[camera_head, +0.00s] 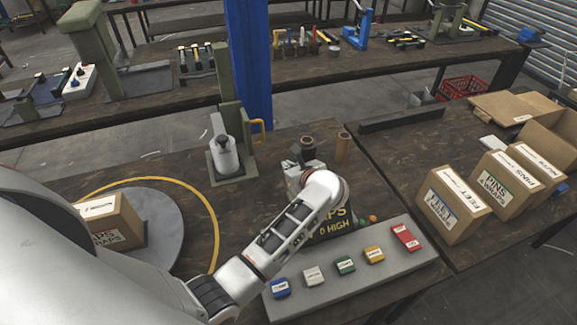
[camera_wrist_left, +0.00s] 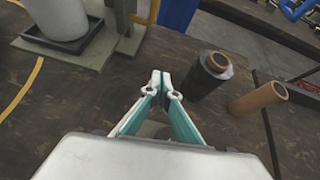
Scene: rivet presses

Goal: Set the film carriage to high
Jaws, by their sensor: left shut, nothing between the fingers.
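The film carriage (camera_head: 224,158) stands left of centre in the head view, a white film roll on a dark tray with a green upright and a yellow handle (camera_head: 260,131). The roll (camera_wrist_left: 60,18) and tray also show at the top left of the left wrist view. My left gripper (camera_head: 301,151) is right of the carriage and apart from it, over the dark table. In the left wrist view its fingertips (camera_wrist_left: 164,84) are together, with nothing between them. A sign (camera_head: 338,224) reading partly "HIGH" is half hidden behind my left arm. My right gripper is out of view.
A dark film roll (camera_wrist_left: 210,70) and a brown tube (camera_wrist_left: 260,97) stand close right of my left gripper. A turntable (camera_head: 160,222) bears a box (camera_head: 112,222). Coloured blocks sit on a grey panel (camera_head: 330,290). Labelled cartons (camera_head: 452,207) stand at right. A blue post (camera_head: 249,60) rises behind.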

